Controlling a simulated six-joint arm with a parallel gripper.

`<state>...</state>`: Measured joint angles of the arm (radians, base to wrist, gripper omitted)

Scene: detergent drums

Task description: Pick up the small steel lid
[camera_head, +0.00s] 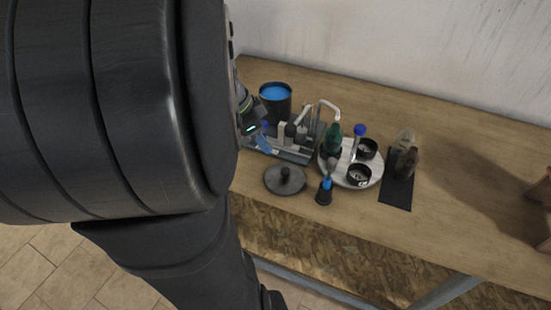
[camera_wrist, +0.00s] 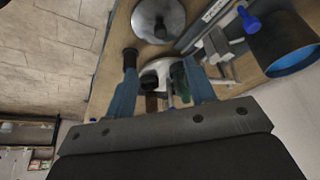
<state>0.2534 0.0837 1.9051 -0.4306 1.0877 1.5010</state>
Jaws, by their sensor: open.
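The small steel lid (camera_head: 285,181) is a grey disc with a dark knob, lying flat on the wooden table near its front edge. In the wrist view the lid (camera_wrist: 172,12) is at the top, knob visible, its upper edge cut off by the frame. My gripper (camera_wrist: 160,78) shows two blue fingers spread apart, with the lid beyond their tips and not between them. In the head view my arm hides most of the gripper; a blue finger shows above the tray, behind and left of the lid. I see nothing held.
A dark drum with blue contents (camera_head: 275,93) stands behind the lid. A grey tray (camera_head: 300,155) with several items lies just behind it. A small blue-and-black item (camera_head: 325,190) stands to its right. A round white tray (camera_head: 362,184) and a dark mat (camera_head: 397,193) lie farther right.

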